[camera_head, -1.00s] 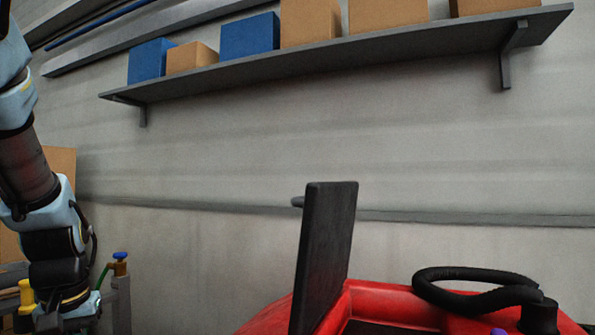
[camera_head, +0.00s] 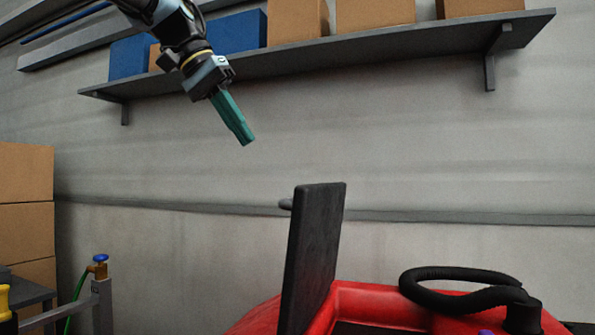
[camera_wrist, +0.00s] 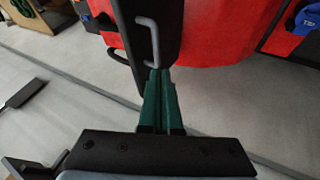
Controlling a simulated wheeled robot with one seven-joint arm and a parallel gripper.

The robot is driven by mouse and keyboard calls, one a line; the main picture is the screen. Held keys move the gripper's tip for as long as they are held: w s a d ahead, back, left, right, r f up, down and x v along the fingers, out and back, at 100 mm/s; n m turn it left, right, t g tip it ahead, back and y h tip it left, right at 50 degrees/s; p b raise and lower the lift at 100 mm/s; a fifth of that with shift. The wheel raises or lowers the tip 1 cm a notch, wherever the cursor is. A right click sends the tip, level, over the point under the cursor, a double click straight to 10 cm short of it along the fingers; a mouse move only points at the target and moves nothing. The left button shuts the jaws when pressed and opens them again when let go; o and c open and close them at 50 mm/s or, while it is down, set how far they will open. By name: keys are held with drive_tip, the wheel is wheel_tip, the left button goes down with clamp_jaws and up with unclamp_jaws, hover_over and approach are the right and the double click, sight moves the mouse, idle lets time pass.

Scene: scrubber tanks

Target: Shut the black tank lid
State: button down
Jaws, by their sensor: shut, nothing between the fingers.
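The black tank lid (camera_head: 313,255) stands raised, nearly upright, at the left edge of the red tank's opening in the head view. A grey handle sticks out from its left face near the top. In the wrist view the lid (camera_wrist: 160,15) is at the top, with the bent grey handle (camera_wrist: 152,38) on it just beyond my fingertips. My gripper (camera_head: 247,140) is shut and empty, its green fingers together and pointing down to the right. In the head view it is above and to the left of the lid, apart from it. My fingertips (camera_wrist: 160,73) also show in the wrist view.
The red machine (camera_head: 375,300) carries a black hose (camera_head: 455,272) on its right. A shelf (camera_head: 350,47) with blue and brown boxes is on the wall behind my gripper. Cardboard boxes (camera_head: 25,175) and a blue-knobbed valve (camera_head: 100,262) stand at the left.

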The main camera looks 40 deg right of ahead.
drive_tip(key=s+r, duration=0.1)
drive_tip(key=p, duration=0.3)
hover_over(289, 199)
drive_tip(key=shift+m, duration=0.3)
wheel_tip(289, 199, down, 8)
drive_tip(key=shift+w+d, duration=0.1)
drive_tip(key=shift+d, duration=0.05)
drive_tip(key=shift+s+d+f, duration=0.25)
drive_tip(key=shift+s+d, duration=0.2)
drive_tip(key=shift+s, duration=0.15)
